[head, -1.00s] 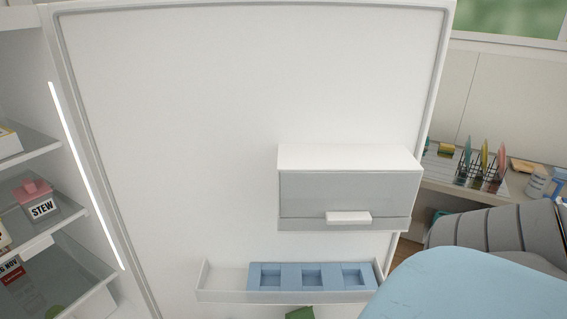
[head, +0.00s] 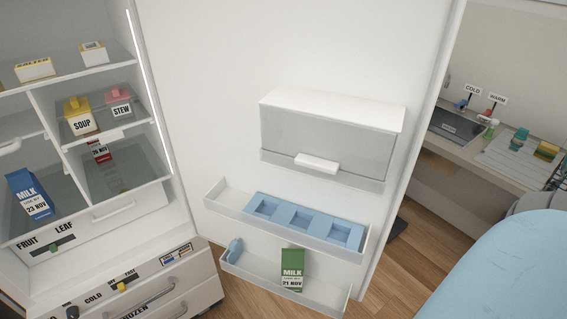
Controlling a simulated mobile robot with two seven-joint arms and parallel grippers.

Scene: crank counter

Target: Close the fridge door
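The fridge door (head: 215,120) stands open, its inner side facing me, to the right of the fridge body. The door carries a lidded compartment (head: 325,148), a shelf with a blue tray (head: 303,221), and a lower shelf holding a green milk carton (head: 292,268). The open fridge interior (head: 60,150) at the left shows shelves with a blue milk carton (head: 30,195), a yellow soup box (head: 80,117) and a pink stew box (head: 119,103). Neither of my grippers is in view. A blue rounded part at the lower right hides what lies behind it.
Below the fridge interior is a drawer front (head: 140,285) with sliders and handles. A counter (head: 500,160) with a sink and cold and warm taps stands at the right, beyond the door. Wooden floor (head: 415,265) shows between the door and the blue part.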

